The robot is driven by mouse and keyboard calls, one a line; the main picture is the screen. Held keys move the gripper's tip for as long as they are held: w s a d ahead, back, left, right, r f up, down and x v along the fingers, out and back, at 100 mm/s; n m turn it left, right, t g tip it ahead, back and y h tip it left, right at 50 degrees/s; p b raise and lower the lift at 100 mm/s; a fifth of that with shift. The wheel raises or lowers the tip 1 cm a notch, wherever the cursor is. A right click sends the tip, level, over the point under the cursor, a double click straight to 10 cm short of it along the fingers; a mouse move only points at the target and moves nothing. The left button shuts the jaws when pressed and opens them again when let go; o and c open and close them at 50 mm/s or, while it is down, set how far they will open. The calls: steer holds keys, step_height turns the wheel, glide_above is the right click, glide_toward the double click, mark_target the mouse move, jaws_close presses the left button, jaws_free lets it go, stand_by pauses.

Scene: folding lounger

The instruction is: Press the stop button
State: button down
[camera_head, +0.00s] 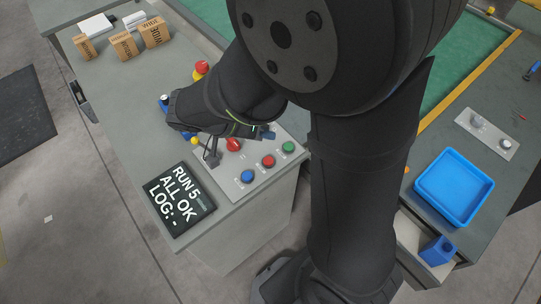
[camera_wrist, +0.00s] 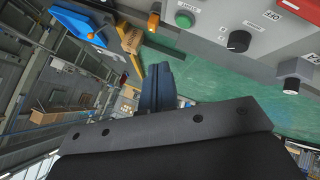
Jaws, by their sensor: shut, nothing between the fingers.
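The control panel (camera_head: 238,190) on the grey bench carries a blue button (camera_head: 247,176), a red button (camera_head: 268,160) and a green button (camera_head: 288,147) in a row. A larger red knob (camera_head: 233,145) sits behind them. A red mushroom button (camera_head: 202,67) on a yellow base stands farther back. The labels are too small to read, so I cannot tell which is the stop button. In the wrist view my blue gripper fingers (camera_wrist: 157,80) are shut and empty, apart from the green button (camera_wrist: 184,19).
A display (camera_head: 179,203) reads "RUN 5 ALL OK LOG: -". Cardboard boxes (camera_head: 124,45) stand at the bench's back left. A blue tray (camera_head: 462,186) lies at right. The wrist view shows a black knob (camera_wrist: 238,41) on the panel. My arm hides much of the middle.

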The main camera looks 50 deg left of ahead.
mark_target(264, 162)
steer(key=shift+s+f, duration=0.1)
stand_by(0.3)
steer(key=shift+f, duration=4.35)
steer(key=shift+f, duration=0.4)
steer(key=shift+f, duration=0.45)
steer(key=shift+r, duration=0.85)
steer(key=shift+r, duration=0.1)
steer(key=shift+r, duration=2.45)
